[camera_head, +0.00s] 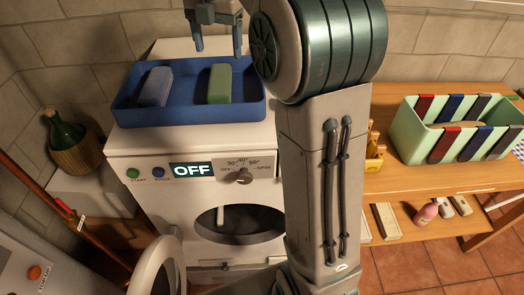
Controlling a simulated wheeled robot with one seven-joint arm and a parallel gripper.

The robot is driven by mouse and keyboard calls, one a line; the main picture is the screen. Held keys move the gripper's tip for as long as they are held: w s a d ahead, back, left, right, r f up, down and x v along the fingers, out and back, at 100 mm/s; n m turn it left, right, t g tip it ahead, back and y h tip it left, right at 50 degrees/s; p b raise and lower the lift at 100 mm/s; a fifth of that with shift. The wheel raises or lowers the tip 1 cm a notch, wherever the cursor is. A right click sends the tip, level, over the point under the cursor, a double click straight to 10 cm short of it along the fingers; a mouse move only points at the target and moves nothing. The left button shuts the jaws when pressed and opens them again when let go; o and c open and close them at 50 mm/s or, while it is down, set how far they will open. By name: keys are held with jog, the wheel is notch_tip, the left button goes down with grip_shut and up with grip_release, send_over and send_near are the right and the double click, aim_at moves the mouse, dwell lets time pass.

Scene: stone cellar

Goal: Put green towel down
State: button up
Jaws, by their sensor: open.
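The green towel (219,83), a folded block shape, stands in the blue tray (190,114) on top of the white washing machine. A grey-blue folded towel (156,87) leans in the same tray, to the left of the green one and apart from it. My gripper (218,48) is at the top of the view, above the tray near the green towel. Its two fingers point down and are spread apart, with nothing between them.
The washing machine (130,143) has an OFF display, and its round door (157,268) stands open at the front. A wooden table (400,183) at right bears a pale green crate (412,134) with coloured strips. A green bottle (65,132) in wicker stands at left.

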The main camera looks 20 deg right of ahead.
jog(key=s+f+m+t, duration=0.1)
jog(key=s+f+m, duration=0.4)
jog(key=s+m, duration=0.3)
jog(key=s+f+m+t, duration=0.1)
jog(key=s+f+m, duration=0.4)
jog(key=s+m, duration=0.3)
jog(key=s+d+f+m, duration=0.1)
jog(key=s+f+m, duration=0.4)
jog(key=s+m, duration=0.4)
jog(key=m, duration=0.2)
jog(key=shift+f+m+t, duration=0.15)
jog(key=shift+m+t, duration=0.15)
jog(key=shift+t, duration=0.1)
jog(key=shift+s, duration=0.1)
